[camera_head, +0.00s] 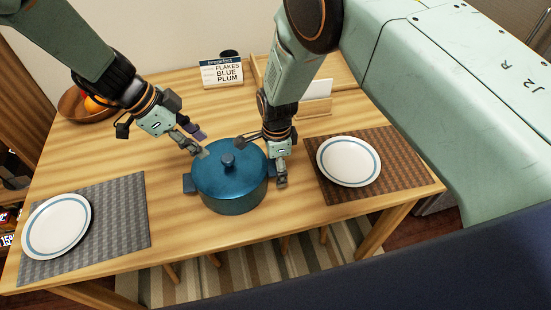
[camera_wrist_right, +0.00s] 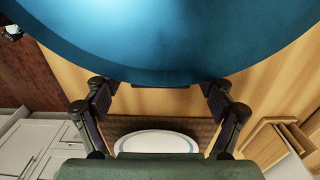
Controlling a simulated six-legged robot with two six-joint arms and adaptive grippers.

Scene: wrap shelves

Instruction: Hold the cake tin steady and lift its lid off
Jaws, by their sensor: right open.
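The cake tin (camera_head: 238,205) is a round blue pot-shaped vessel with side handles, standing upright on the table. Its blue lid (camera_head: 215,175) with a round knob (camera_head: 227,160) sits on top. In the right wrist view the blue vessel (camera_wrist_right: 165,40) fills the top. My left gripper (camera_head: 202,143) is at the tin's upper left, its fingers apart, near the lid's rim; whether it touches is unclear. My right gripper (camera_head: 264,160) is open at the tin's right side. Its spread fingers also show in the wrist view (camera_wrist_right: 160,95), empty between them. The tin's right handle is mostly hidden.
A white plate (camera_head: 348,160) on a brown mat (camera_head: 400,150) lies right of the tin. Another plate (camera_head: 58,225) on a grey mat (camera_head: 125,215) lies at the left. A fruit bowl (camera_head: 72,107), a sign (camera_head: 222,74) and a wooden holder (camera_head: 315,107) stand behind.

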